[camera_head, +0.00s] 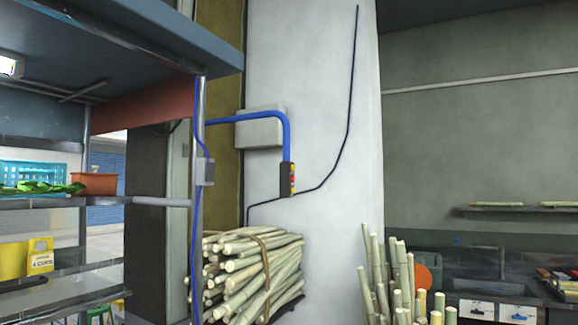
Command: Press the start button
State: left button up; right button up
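A small dark control box (288,179) with a strip of coloured buttons hangs on the white pillar, just left of the picture's middle. Its front faces right, and red and yellow spots show on it. The buttons are too small to tell which is the start button. A blue conduit (284,125) runs into its top and a black cable passes at its bottom. Neither of my grippers shows in the head view.
A tied bundle of sugarcane (245,275) lies below the box. Upright canes (390,280) stand at lower right. A metal shelf frame (199,150) fills the left side. A dark counter (490,285) is at far right. The pillar's face (325,110) around the box is clear.

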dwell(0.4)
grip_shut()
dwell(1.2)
